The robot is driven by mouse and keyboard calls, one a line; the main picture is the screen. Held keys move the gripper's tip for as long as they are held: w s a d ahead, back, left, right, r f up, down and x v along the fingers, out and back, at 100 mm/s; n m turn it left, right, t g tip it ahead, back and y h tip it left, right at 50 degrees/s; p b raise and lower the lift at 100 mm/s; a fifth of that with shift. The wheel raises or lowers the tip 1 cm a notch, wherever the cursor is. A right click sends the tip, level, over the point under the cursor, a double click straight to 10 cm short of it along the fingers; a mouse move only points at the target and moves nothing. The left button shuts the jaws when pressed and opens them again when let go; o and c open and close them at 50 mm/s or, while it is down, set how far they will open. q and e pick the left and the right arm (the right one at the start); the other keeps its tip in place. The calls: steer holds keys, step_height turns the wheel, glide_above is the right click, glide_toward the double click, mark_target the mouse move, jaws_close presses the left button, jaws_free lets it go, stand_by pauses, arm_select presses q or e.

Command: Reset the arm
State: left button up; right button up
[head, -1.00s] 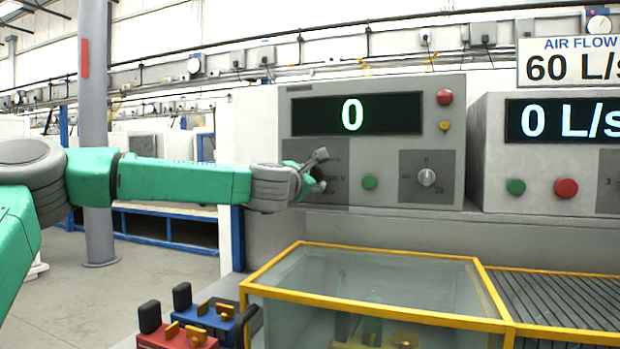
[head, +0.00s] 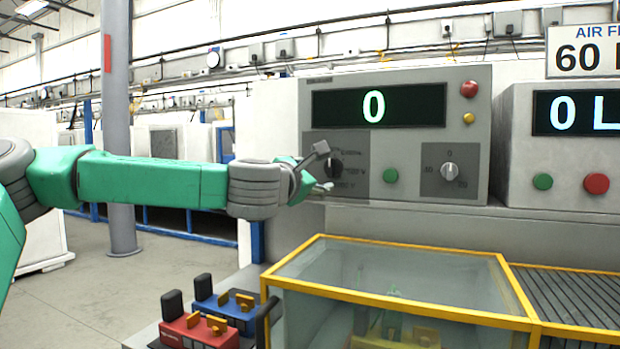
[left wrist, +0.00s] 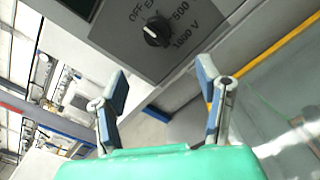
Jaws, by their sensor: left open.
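My left arm comes in from the left, green with a grey wrist. Its left gripper (head: 323,168) is open and empty in front of the grey panel (head: 470,130), near the black voltage dial (head: 334,167). In the left wrist view the two blue-padded fingers of the gripper (left wrist: 162,76) stand wide apart. The same dial (left wrist: 157,31) shows beyond them, apart from the fingers, with OFF, 500 and 1000 V marks around it. My right gripper is not in view.
A glass box with a yellow frame (head: 400,302) stands below the panel. Red (head: 198,330) and blue (head: 225,307) blocks with black posts sit left of it. A second panel (head: 515,185) is at right. Open floor lies at left, with a grey column (head: 118,120).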

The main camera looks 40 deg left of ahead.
arm_select(q)
steer(key=shift+s+d, duration=0.15)
steer(key=shift+s, duration=0.5)
